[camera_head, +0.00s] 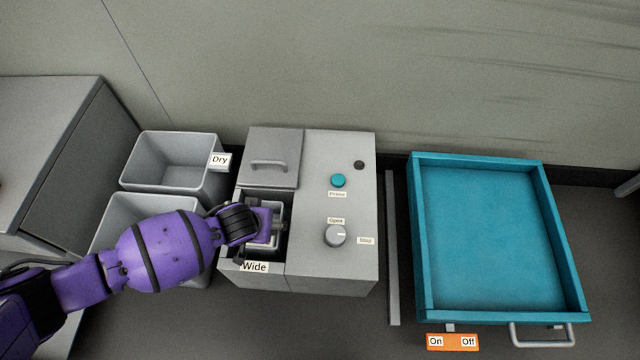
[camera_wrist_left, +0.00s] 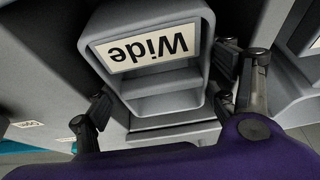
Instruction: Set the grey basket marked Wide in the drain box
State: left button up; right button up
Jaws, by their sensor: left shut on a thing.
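The grey basket marked Wide (camera_wrist_left: 165,82) fills the middle of the left wrist view, its Wide label upside down there. In the head view the basket (camera_head: 280,213) is at the open left bay of the grey machine (camera_head: 345,185), mostly hidden by my gripper. My left gripper (camera_head: 262,228) is shut on the basket, with dark fingers on both sides of it in the wrist view. Two grey open boxes stand left of the machine: the back one (camera_head: 135,180) is marked Dry; the front one (camera_head: 105,220) is partly covered by my arm and shows no readable label. I cannot tell which is the drain box.
A handled grey lid (camera_head: 285,145) lies at the machine's back left. The machine top carries a teal button (camera_head: 338,180) and a round knob (camera_head: 335,236). A teal tray (camera_head: 420,245) stands to the right, with an orange On/Off plate (camera_head: 453,342) in front.

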pick_arm(q)
jog(key=shift+s+f, duration=0.1)
jog(key=shift+f, duration=0.35)
jog(key=o, duration=0.9)
jog(key=shift+o, duration=0.2)
pick_arm(e)
jog(key=shift+s+d+f, duration=0.1)
jog(key=shift+s, duration=0.45)
jog(key=shift+w, duration=0.1)
pick_arm(q)
jog(key=shift+r, duration=0.4)
jog(key=p+v, duration=0.6)
jog(key=v, duration=0.6)
jog(key=shift+r, duration=0.25)
pick_arm(e)
notch_tip(320, 180, up, 6)
jog(key=shift+w+m, duration=0.25)
jog(key=shift+m, duration=0.05)
